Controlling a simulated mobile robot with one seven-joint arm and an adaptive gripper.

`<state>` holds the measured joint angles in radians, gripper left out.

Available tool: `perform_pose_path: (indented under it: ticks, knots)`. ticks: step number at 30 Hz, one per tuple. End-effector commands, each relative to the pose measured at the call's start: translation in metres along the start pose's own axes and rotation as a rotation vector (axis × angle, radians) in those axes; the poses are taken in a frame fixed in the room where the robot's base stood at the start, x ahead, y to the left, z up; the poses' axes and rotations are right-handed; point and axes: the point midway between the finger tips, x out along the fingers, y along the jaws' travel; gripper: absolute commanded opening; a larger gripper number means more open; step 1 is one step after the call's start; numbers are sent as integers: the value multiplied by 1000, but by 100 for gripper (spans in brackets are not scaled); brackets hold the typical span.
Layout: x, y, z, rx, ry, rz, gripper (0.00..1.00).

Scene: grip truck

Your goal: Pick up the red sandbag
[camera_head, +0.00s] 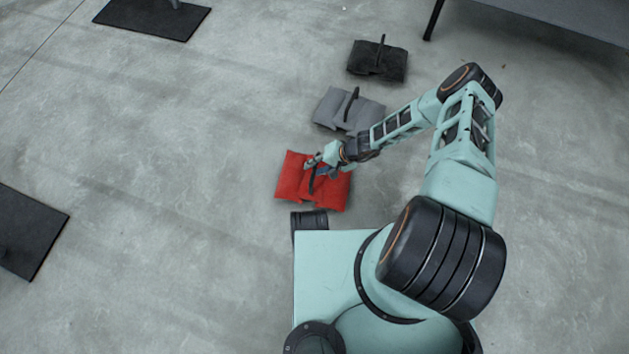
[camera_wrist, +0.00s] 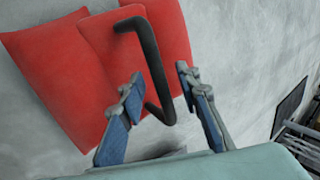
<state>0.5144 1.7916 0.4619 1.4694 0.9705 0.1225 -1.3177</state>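The red sandbag (camera_head: 327,192) lies on the concrete floor just in front of my base in the head view. It fills the upper left of the wrist view (camera_wrist: 58,65). A black handle (camera_wrist: 150,62) stands up from its middle. My gripper (camera_head: 316,169) is over the sandbag. In the wrist view my gripper (camera_wrist: 158,84) is open, with one blue-padded finger on each side of the handle's near part. I see a gap between each finger and the handle. I cannot tell how far down the fingertips reach along the handle.
A grey sandbag (camera_head: 341,110) and a black sandbag (camera_head: 376,64) lie beyond the red one, each with a handle. Dark flat plates (camera_head: 150,16) (camera_head: 28,232) lie at the upper left and left edge. The floor left of the sandbags is clear.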

Motion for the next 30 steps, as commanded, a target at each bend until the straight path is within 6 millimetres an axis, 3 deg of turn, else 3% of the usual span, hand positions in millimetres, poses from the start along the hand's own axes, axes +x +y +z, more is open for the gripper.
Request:
perform_pose_path:
  ticks: [9,18,30]
  knots:
    - [7,0,0,-1,1,0,31]
    - [7,0,0,-1,1,0,0]
    - [7,0,0,-1,0,0,0]
